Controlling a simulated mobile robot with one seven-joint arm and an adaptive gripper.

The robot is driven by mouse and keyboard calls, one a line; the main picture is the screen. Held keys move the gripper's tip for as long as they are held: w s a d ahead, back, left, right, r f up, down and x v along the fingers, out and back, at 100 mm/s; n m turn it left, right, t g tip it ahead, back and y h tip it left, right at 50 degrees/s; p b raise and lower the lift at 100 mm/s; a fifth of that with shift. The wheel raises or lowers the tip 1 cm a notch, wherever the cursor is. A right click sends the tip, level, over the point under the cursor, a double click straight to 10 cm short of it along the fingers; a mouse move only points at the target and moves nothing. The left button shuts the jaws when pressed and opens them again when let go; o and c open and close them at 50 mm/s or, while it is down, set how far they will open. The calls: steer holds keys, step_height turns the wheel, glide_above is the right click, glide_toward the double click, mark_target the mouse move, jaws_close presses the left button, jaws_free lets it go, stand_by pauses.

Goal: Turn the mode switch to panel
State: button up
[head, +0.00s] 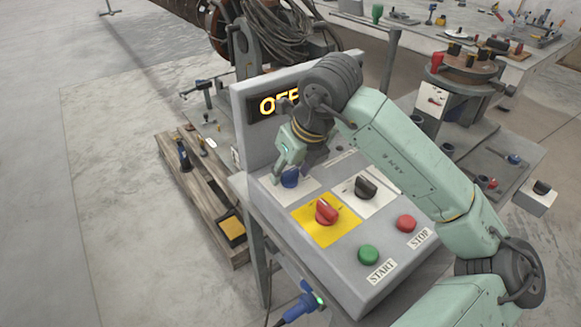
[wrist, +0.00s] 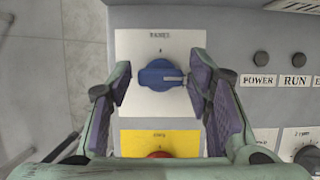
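A grey control box (head: 330,262) carries three rotary switches. A blue knob (wrist: 158,75) sits on a white plate, its pale pointer to the right in the wrist view; it also shows in the head view (head: 290,179). A red knob (head: 326,211) is on a yellow plate, and a black knob (head: 366,187) is on a white plate. The plate labels are too small to read surely, so I cannot tell which is the mode switch. My gripper (wrist: 160,77) is open, one finger on each side of the blue knob, with visible gaps. It partly hides the knob in the head view (head: 287,165).
A green START button (head: 368,255) and red STOP button (head: 405,223) are at the box's near side. An upright display (head: 265,104) behind, partly hidden by my arm, seems to read OFF. A blue plug (head: 300,306) hangs below, and a wooden pallet (head: 201,207) lies left.

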steer(key=c, duration=0.9)
steer(key=shift+o, duration=0.2)
steer(key=shift+f+b, duration=0.1)
steer(key=shift+b, duration=0.3)
steer(key=n+b, duration=0.1)
steer(key=n+g+b, duration=0.1)
steer(key=b, duration=0.1)
steer(key=shift+f+n+y, duration=0.2)
steer(key=shift+n+y, duration=0.1)
steer(key=n+g+b, duration=0.1)
steer(key=n+b, duration=0.2)
steer(key=shift+w+r+n+y, duration=0.1)
steer(key=shift+r+n+y, duration=0.05)
steer(key=shift+n+y, duration=0.25)
steer(key=n+g, duration=0.1)
steer(key=n, duration=0.2)
steer(key=n+g+b, duration=0.1)
steer(key=n, duration=0.2)
steer(key=shift+r+g, duration=0.15)
steer(key=shift+g, duration=0.15)
steer(key=n+g, duration=0.1)
steer(key=n, duration=0.2)
steer(key=shift+w+r, duration=0.1)
steer(key=shift+n+g+h+p, duration=0.35)
steer(key=shift+n+p, duration=0.25)
steer(key=shift+n, duration=0.6)
